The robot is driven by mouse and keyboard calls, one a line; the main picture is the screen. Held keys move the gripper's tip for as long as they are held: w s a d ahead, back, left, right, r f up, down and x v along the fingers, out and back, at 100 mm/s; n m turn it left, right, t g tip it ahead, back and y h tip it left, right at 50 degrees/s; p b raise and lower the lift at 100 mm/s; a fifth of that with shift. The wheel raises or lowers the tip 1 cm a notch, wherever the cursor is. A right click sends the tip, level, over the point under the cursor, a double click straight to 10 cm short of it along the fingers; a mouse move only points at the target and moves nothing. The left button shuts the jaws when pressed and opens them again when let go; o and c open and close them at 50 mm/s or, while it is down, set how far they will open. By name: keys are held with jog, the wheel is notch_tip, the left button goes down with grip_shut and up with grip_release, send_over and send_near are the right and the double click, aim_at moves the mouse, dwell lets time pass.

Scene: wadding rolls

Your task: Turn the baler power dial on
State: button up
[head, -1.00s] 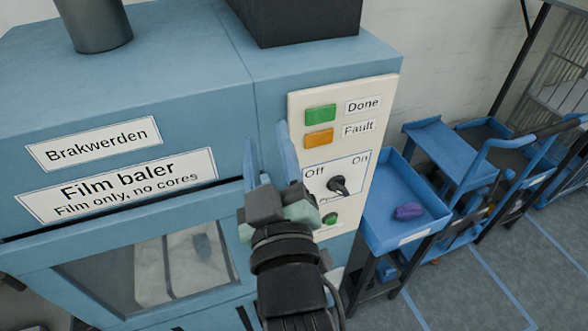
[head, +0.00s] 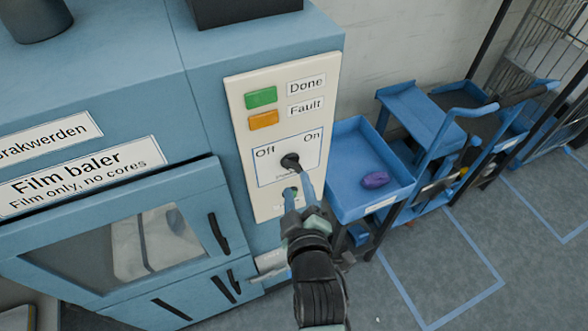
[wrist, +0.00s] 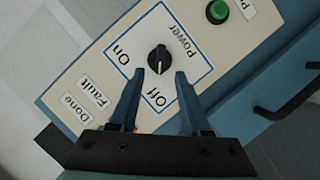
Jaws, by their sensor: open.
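The power dial (head: 291,161) is a black knob on the baler's cream control panel (head: 243,135), between the "Off" and "On" labels. In the wrist view the dial (wrist: 159,60) sits in a blue-outlined square marked "Power", its grip roughly upright in the picture. My gripper (head: 302,178) is open and empty, just below the dial in the head view. In the wrist view its two blue fingers (wrist: 161,74) straddle the "Off" label, their tips close to the dial's near side. Contact cannot be told.
A green "Done" light (head: 261,98) and an orange "Fault" light (head: 264,119) sit above the dial. A green button (wrist: 217,12) is beside the power square. A blue tray (head: 350,160) with a purple item (head: 375,180) stands right of the baler.

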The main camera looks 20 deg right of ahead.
aim_at(293, 170)
jog(key=shift+x, duration=2.6)
grip_shut()
